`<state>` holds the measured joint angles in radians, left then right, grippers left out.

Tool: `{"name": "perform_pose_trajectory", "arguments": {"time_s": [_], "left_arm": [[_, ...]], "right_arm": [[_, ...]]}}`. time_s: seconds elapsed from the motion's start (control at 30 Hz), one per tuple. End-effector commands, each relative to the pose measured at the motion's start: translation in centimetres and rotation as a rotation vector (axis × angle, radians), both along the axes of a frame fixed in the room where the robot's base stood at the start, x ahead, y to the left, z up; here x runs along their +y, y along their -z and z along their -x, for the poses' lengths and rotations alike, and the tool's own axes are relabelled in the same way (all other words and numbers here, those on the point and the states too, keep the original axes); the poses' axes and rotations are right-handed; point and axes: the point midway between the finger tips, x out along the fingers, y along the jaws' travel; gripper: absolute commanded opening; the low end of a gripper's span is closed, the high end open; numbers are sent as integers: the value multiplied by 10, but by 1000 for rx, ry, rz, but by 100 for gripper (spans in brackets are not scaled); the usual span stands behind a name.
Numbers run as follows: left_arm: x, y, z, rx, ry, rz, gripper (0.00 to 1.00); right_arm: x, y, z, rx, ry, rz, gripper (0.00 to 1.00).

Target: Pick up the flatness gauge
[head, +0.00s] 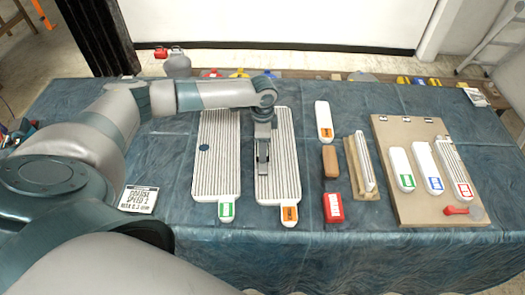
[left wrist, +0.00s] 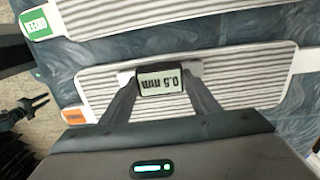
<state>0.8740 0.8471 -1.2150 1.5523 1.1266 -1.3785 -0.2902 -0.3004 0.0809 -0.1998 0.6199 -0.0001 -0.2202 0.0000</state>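The flatness gauge (left wrist: 162,82) shows in the left wrist view as a small dark-framed display reading "0.5 mm", upside down. Pale parts show at both sides of it. It is over the ribbed panel with the orange tag (head: 278,185). My left gripper (head: 263,155) points down over the middle of that panel. In the left wrist view its two fingers (left wrist: 162,92) stand on either side of the display, close against it. I cannot tell whether they press on it. The gripper mostly hides the gauge in the head view. My right gripper is not in view.
A ribbed panel with a green tag (head: 216,175) lies to the left. To the right are a white orange-labelled float (head: 323,115), a brown block (head: 330,160), a red block (head: 333,208), a ribbed piece (head: 361,160) and a board (head: 395,130) holding several tools. The table's front strip is clear.

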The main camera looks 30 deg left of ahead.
Motion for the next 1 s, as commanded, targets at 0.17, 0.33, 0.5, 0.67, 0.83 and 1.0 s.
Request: {"name": "perform_pose_trajectory", "arguments": {"time_s": [0.17,0.33,0.5,0.67,0.83,1.0], "left_arm": [[0,0,0,-1,0,1,26],[0,-1,0,-1,0,0,26],[0,-10,-2,-3,0,1,26],[0,-28,-1,-4,0,2,26],[-21,-50,4,-4,6,4,26],[-52,-70,13,-4,6,4,26]], "right_arm": [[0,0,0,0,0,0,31],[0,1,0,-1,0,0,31],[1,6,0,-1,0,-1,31],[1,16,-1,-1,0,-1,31],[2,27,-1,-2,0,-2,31],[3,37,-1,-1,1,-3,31]]}}
